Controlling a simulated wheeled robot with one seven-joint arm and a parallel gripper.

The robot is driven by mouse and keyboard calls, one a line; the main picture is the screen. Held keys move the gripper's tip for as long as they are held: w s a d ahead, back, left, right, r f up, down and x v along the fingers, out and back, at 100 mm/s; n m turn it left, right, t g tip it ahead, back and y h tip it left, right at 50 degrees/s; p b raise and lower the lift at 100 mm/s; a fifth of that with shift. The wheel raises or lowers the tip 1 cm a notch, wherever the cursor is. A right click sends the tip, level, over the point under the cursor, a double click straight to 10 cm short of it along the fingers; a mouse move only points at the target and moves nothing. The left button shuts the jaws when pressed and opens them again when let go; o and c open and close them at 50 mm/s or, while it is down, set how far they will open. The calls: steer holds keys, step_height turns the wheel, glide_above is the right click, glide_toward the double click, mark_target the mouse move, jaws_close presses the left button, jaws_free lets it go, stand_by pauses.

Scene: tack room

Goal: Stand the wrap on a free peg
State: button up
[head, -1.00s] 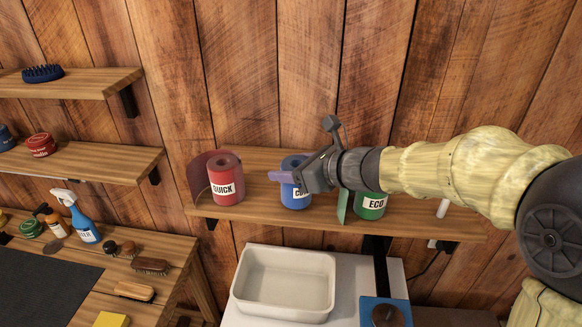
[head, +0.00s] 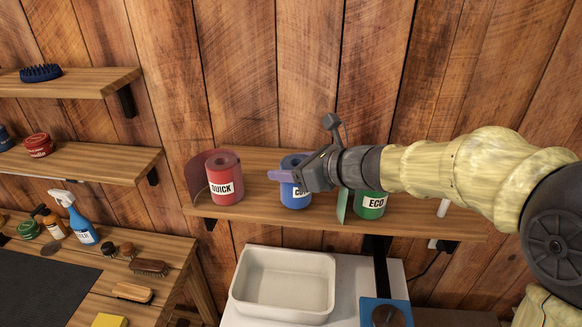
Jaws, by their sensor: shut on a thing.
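A blue wrap (head: 293,199) with a partly covered white label stands upright on the wooden wall shelf (head: 262,211). My gripper (head: 297,176) reaches in from the right and is shut on the blue wrap near its top. The fingers and the wrap's right side are partly hidden. A red wrap (head: 222,183) labelled QUICK, with a loose end at its left, stands to the left. A green wrap (head: 371,206) labelled ECO stands to the right, its top hidden by my arm. A bare white peg (head: 443,208) stands on the shelf's right part.
A white basin (head: 284,284) sits below the shelf. A workbench at left holds a blue spray bottle (head: 83,226), brushes (head: 149,267) and a yellow sponge (head: 109,320). Two small shelves (head: 85,158) are on the left wall. Shelf space shows between the red and blue wraps.

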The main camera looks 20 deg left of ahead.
steer(key=shift+f+b, duration=0.55)
steer(key=shift+b, duration=0.1)
stand_by(0.5)
steer(key=o, duration=0.8)
steer(key=shift+c, duration=0.2)
steer(key=v, duration=1.1)
steer(key=shift+w, duration=0.1)
stand_by(0.7)
